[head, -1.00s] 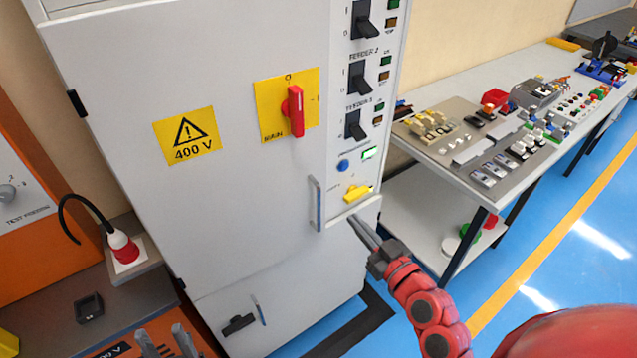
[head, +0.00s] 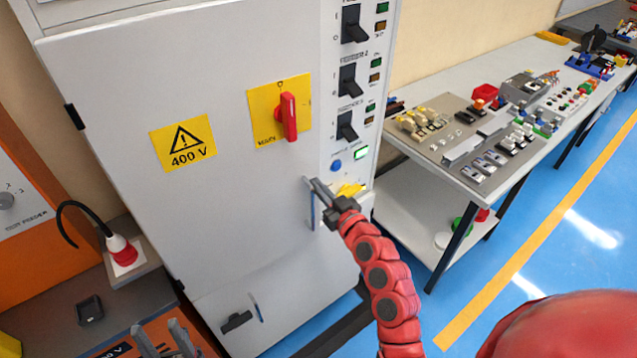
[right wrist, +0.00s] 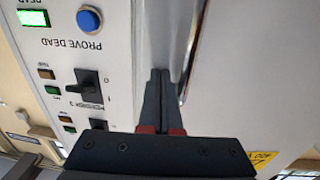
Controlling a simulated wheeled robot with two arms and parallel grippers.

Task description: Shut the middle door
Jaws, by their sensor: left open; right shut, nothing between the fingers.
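The middle door (head: 215,225) is the large grey cabinet door with a yellow 400 V sign (head: 183,144) and a red switch (head: 288,117). It looks about flush with the cabinet; I cannot tell whether a small gap remains. Its upright handle (head: 313,212) is near its right edge. My right gripper (head: 312,185) is shut and empty, with its tips at the handle's upper end. In the right wrist view its fingers (right wrist: 160,78) point at the door beside the handle bar (right wrist: 192,50); contact is unclear. My left gripper (head: 166,343) is open at the bottom left, away from the door.
A switch panel (head: 352,85) with black levers and a yellow part (head: 349,190) lies right of the door. A lower compartment with a black latch (head: 237,322) is below. An orange unit (head: 30,235) and a red plug (head: 122,250) stand left, a workbench (head: 412,160) right.

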